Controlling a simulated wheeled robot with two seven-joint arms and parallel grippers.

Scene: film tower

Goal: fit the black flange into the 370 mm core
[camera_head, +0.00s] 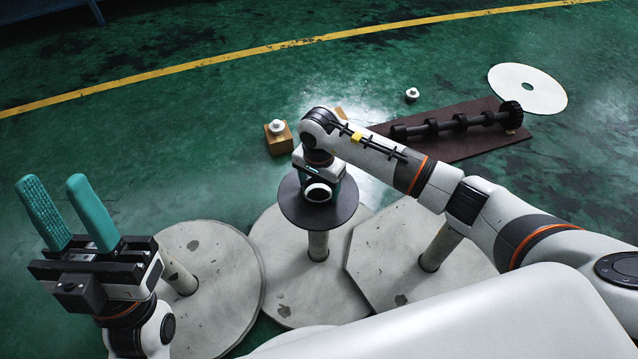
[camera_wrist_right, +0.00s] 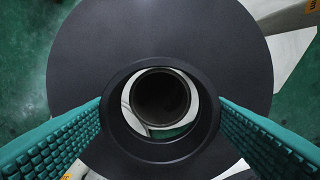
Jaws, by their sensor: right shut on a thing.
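The black flange (camera_head: 292,206) is a flat dark disc with a raised hub, held level above the middle core (camera_head: 318,246), a grey-brown tube upright on a pale base. My right gripper (camera_head: 318,178) is shut on the flange's hub. In the right wrist view its teal fingers (camera_wrist_right: 160,101) grip the hub from both sides, and the flange (camera_wrist_right: 90,50) fills the picture. A dark tube opening (camera_wrist_right: 160,98) shows through the hub hole, off-centre towards the top. The gap between flange and core is hidden. My left gripper (camera_head: 56,182) is open and empty at far left.
Other tubes stand on a left base (camera_head: 225,265) and a right base (camera_head: 385,245). Behind are a box with a white part (camera_head: 278,139), a small white part (camera_head: 412,94), a dark board (camera_head: 460,155) with a black shaft (camera_head: 455,123), and a white disc (camera_head: 545,95).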

